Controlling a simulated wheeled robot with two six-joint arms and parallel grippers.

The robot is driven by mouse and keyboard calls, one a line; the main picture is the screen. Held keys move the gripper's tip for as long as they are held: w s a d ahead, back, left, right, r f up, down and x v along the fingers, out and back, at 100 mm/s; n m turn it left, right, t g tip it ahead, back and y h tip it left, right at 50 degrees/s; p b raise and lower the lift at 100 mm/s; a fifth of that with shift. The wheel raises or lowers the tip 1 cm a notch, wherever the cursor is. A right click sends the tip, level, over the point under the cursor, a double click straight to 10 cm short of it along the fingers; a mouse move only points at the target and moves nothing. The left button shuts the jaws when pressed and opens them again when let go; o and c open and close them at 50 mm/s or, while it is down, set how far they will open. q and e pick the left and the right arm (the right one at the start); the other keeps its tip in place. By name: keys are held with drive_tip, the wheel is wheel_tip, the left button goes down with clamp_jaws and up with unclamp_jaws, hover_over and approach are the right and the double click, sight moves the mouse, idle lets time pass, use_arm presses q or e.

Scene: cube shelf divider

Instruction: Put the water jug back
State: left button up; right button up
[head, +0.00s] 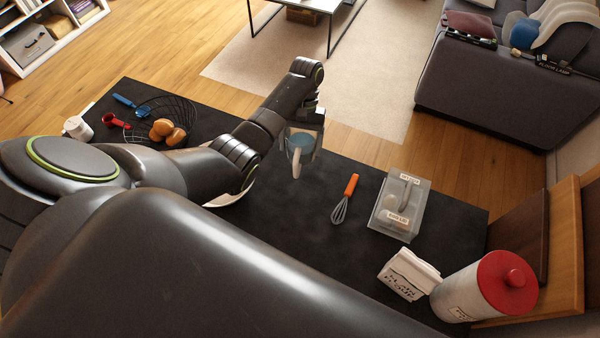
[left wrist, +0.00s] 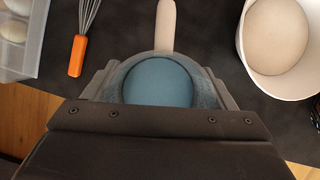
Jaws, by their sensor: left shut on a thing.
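The water jug (head: 300,145) is translucent blue-grey with a pale beige handle. My left gripper (head: 305,132) is shut on it near the far edge of the black counter (head: 275,235). In the left wrist view the jug (left wrist: 160,82) sits between the two fingers (left wrist: 160,95), seen from above, with blue inside. Its handle points away from the gripper, over the counter. I cannot tell how high the jug is above the counter. My right gripper is not in view.
An orange-handled whisk (head: 346,200) and a clear container (head: 412,225) lie right of the jug. A white bowl (left wrist: 244,50) is close on the other side, mostly hidden by my arm in the head view. A red-lidded canister (head: 460,295) and wire basket (head: 145,108) stand farther off.

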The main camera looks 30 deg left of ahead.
use_arm(q)
drive_tip(key=s+n, duration=0.1)
drive_tip(key=d+r+n+h, duration=0.1)
drive_tip(key=n, duration=0.1)
drive_tip(key=shift+s+d+r+n+t+p, duration=0.1)
drive_tip(key=shift+s+r+n+t+p, duration=0.05)
drive_tip(key=shift+s+n+t+p, duration=0.2)
drive_tip(key=f+b, duration=0.1)
drive_tip(key=s+f+n+b, duration=0.1)
drive_tip(key=d+f+n+h+b, duration=0.1)
drive_tip(key=f+b, duration=0.1)
drive_tip(key=shift+s+n+t, duration=0.25)
drive_tip(key=shift+s+t, duration=0.1)
drive_tip(key=shift+f, duration=2.4)
drive_tip(key=shift+f, duration=0.1)
drive_tip(key=o, duration=1.2)
drive_tip(key=shift+c, duration=0.2)
